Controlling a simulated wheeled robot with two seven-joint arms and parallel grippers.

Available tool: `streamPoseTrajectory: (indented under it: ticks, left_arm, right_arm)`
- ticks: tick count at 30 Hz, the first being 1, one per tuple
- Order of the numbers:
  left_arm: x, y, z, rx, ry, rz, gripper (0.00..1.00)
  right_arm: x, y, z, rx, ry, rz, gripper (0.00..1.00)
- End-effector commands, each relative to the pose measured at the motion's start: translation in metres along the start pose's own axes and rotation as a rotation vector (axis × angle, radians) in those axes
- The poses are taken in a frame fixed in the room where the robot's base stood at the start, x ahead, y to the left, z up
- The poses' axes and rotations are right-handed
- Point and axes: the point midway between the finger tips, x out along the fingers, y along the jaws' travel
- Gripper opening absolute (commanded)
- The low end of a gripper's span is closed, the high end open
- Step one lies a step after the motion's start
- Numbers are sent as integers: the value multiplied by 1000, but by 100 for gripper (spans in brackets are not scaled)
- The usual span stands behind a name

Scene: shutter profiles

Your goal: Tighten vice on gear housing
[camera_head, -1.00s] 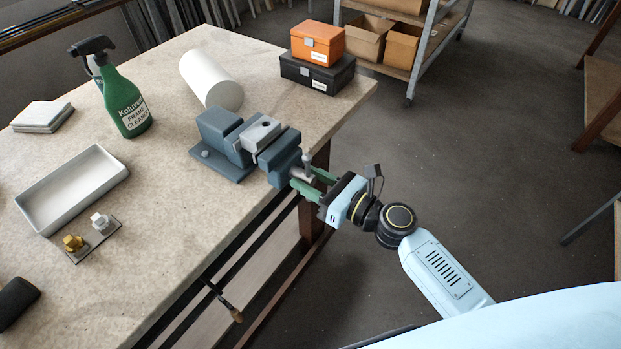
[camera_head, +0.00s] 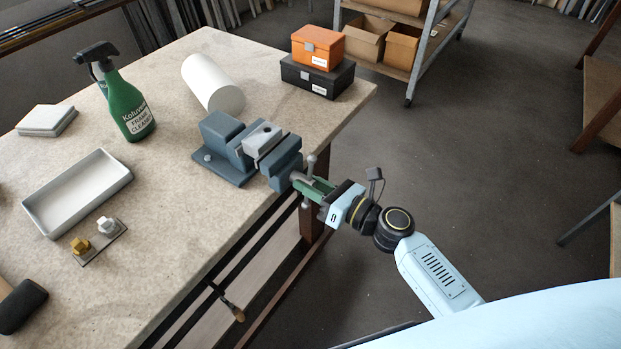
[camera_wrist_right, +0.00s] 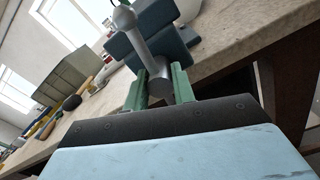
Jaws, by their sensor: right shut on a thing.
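The blue-grey vice (camera_head: 227,146) stands at the table's right edge. A light grey gear housing (camera_head: 262,139) with a dark round hole sits between its jaws. The vice's grey handle bar (camera_head: 311,166) with ball ends sticks out over the edge. My right gripper (camera_head: 308,187) has green fingers and is shut on the handle's hub at the screw end. In the right wrist view, the hub (camera_wrist_right: 160,88) and the tilted bar (camera_wrist_right: 139,45) show between the green fingers. My left gripper is not in view.
On the table are a green spray bottle (camera_head: 127,104), a white roll (camera_head: 212,83), a grey tray (camera_head: 77,192), a small plate with gold and silver pieces (camera_head: 99,243), and orange (camera_head: 318,45) and black (camera_head: 317,75) boxes.

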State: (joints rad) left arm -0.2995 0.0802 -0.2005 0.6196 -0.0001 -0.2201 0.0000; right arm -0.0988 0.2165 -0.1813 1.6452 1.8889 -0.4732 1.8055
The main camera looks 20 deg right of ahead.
Motion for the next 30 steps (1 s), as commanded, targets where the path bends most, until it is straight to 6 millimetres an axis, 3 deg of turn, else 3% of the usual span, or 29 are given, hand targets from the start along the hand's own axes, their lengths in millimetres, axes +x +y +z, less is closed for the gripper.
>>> streamPoseTrajectory:
  ticks: [15, 30]
  left_arm:
    - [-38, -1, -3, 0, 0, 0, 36]
    - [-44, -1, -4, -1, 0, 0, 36]
  right_arm:
    - [0, 0, 2, 369, 0, -1, 0]
    - [-1, -1, -1, 465, 0, -1, 0]
